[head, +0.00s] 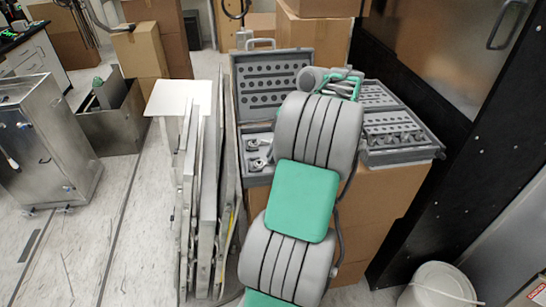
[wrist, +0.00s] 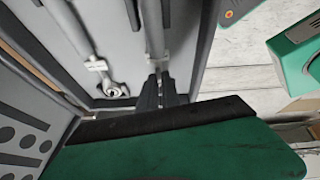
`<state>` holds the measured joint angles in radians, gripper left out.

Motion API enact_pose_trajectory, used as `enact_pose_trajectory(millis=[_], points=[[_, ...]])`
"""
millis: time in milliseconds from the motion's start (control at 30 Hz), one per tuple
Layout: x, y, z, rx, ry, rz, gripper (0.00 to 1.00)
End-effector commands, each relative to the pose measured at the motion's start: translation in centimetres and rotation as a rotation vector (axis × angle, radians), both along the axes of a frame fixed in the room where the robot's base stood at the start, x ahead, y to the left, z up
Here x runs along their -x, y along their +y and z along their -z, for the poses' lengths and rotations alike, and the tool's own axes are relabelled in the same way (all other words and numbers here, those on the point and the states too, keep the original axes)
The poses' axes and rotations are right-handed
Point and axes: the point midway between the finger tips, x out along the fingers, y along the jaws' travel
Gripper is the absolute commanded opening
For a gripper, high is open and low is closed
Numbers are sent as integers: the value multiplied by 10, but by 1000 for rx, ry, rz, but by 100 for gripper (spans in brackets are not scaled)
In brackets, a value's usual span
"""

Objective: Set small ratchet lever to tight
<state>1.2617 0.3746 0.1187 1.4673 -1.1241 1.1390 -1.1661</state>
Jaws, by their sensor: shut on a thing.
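My gripper (wrist: 160,92) shows in the wrist view as two dark fingers close together, over a grey tool compartment. They are shut on the lower end of a slim grey tool shaft (wrist: 154,35). I cannot tell for sure whether this is the small ratchet, and its lever does not show clearly. In the head view my own grey and green arm reaches over the open grey tool case (head: 270,85) and hides my fingertips and what they hold.
A wrench (wrist: 112,84) lies in the compartment left of my fingers. The case rests on cardboard boxes (head: 385,205). Flat panels (head: 208,190) stand to its left, with a metal cabinet (head: 45,145) farther left. A black frame (head: 445,185) and a white bucket (head: 435,287) are to the right.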

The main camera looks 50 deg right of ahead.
Motion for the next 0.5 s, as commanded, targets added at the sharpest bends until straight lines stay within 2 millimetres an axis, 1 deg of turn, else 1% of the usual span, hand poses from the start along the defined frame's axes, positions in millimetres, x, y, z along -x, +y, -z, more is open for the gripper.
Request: enact_pose_trajectory(millis=[33,300,500], points=[[1,1,4,-1,-3,45,0],[4,4,4,-17,-16,293,0],[5,6,4,-27,-26,444,0]])
